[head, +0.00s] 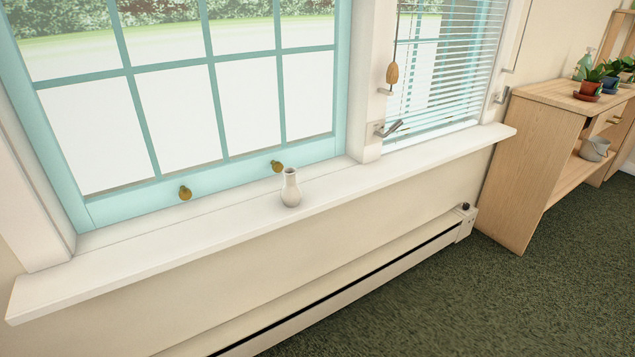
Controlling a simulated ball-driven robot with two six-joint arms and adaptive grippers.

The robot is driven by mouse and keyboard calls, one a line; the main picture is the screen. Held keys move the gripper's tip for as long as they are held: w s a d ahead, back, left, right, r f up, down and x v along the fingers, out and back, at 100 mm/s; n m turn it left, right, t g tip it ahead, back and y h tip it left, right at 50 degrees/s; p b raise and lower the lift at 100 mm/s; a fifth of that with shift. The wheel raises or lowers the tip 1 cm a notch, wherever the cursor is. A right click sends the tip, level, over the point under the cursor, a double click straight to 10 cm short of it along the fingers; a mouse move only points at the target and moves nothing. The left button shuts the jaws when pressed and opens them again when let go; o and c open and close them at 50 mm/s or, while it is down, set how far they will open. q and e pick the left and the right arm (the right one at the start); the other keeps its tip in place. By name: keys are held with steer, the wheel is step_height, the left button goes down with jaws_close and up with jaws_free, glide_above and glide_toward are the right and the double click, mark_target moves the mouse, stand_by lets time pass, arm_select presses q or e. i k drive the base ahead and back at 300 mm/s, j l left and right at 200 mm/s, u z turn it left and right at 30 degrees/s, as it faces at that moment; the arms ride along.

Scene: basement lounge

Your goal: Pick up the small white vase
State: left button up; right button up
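The small white vase (291,189) stands upright on the white window sill (160,257), near the middle of the head view. It has a round body and a narrow neck with a dark opening. Nothing covers it, and the sill around it is bare. Neither of my grippers shows in the head view.
A teal-framed window rises behind the sill, with brass knobs (185,193) low on its frame. A baseboard heater (370,283) runs along the wall below. A wooden shelf unit (530,150) with potted plants stands at the right. The green carpet (500,300) in front is clear.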

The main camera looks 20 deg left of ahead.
mark_target(291, 194)
steer(key=u, duration=0.75)
